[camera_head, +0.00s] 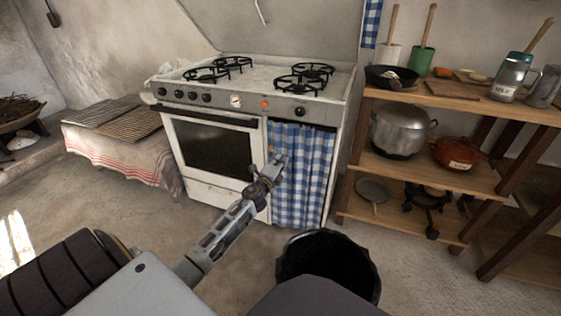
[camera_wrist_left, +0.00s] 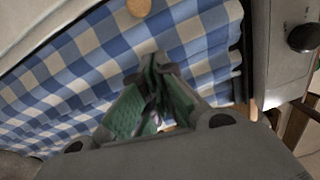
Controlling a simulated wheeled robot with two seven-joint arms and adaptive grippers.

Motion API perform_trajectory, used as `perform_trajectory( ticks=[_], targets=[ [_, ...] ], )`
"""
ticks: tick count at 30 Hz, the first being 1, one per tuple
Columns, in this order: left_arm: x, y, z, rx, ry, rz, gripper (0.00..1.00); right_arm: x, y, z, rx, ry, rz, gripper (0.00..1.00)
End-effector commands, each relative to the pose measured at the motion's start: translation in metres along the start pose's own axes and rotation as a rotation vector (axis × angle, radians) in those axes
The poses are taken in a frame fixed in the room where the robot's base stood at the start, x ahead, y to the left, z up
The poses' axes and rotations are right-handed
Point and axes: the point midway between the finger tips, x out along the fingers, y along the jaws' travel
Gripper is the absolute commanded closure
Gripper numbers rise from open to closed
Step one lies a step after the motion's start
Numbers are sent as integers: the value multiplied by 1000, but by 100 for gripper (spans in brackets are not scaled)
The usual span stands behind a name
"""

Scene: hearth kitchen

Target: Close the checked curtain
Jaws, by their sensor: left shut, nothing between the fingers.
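The blue and white checked curtain (camera_head: 305,175) hangs in the front of the stove, right of the oven door, and spans most of that bay in the head view. It also fills much of the left wrist view (camera_wrist_left: 75,85). My left gripper (camera_head: 279,160) is in front of the curtain's upper left part. In the left wrist view its fingertips (camera_wrist_left: 153,62) are together with nothing between them. I cannot tell whether they touch the cloth. A round tan knob or disc (camera_wrist_left: 138,7) shows by the curtain at the top of the wrist view. My right gripper is not in view.
The white stove (camera_head: 215,188) has burners on top and knobs along its front. A black bin (camera_head: 328,262) stands on the floor before the curtain. A wooden shelf (camera_head: 430,171) with pots stands to the right. A cloth-covered bench (camera_head: 120,150) is at left.

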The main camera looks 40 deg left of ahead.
Motion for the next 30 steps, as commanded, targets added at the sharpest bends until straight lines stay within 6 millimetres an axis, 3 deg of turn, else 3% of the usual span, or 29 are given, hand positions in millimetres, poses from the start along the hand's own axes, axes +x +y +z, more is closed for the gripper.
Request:
perform_trajectory(
  ticks=[13, 30],
  targets=[
    [-22, 0, 1, -1, -1, 2, 100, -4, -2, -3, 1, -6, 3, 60],
    [-73, 0, 1, -1, -1, 2, 100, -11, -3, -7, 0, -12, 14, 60]
  ],
)
